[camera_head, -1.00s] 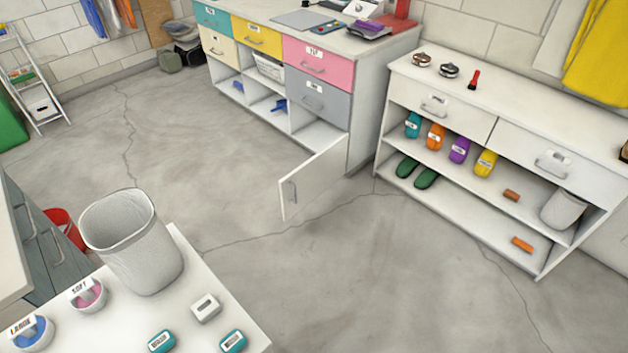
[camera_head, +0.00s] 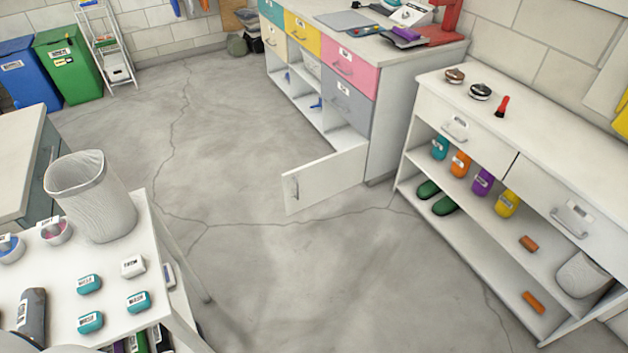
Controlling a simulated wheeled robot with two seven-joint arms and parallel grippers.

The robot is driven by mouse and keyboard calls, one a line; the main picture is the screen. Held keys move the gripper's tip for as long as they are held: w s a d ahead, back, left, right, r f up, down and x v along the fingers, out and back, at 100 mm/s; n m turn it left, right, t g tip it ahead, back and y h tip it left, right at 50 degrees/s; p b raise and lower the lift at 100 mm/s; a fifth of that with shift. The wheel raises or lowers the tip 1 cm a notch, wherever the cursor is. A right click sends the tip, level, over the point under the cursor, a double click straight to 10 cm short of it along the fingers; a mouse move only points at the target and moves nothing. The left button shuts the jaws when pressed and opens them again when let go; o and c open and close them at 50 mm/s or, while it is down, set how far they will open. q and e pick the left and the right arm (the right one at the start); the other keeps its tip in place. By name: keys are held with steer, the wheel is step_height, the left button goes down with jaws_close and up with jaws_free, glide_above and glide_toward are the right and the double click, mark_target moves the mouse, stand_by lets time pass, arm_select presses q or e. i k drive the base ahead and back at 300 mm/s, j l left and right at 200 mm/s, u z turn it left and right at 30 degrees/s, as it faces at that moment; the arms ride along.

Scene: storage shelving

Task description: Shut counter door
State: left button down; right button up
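The white counter door (camera_head: 325,180) stands open at the lower right end of the counter (camera_head: 395,110). It is swung out from the counter's right front edge into the room, with a grey handle (camera_head: 295,187) near its free left edge. The open compartment (camera_head: 345,138) behind it, below the grey drawer, looks empty where it shows. Neither of my grippers is in view.
A white shelf unit (camera_head: 440,118) stands to the right of the door, with bottles and green shoes on its shelves. A white table (camera_head: 115,255) with a waste bin (camera_head: 92,198) is at near left. The concrete floor (camera_head: 310,270) before the door is clear.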

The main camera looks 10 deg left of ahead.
mark_target(305, 186)
steer(key=i+l+u, duration=0.15)
steer(key=i+l, duration=0.6)
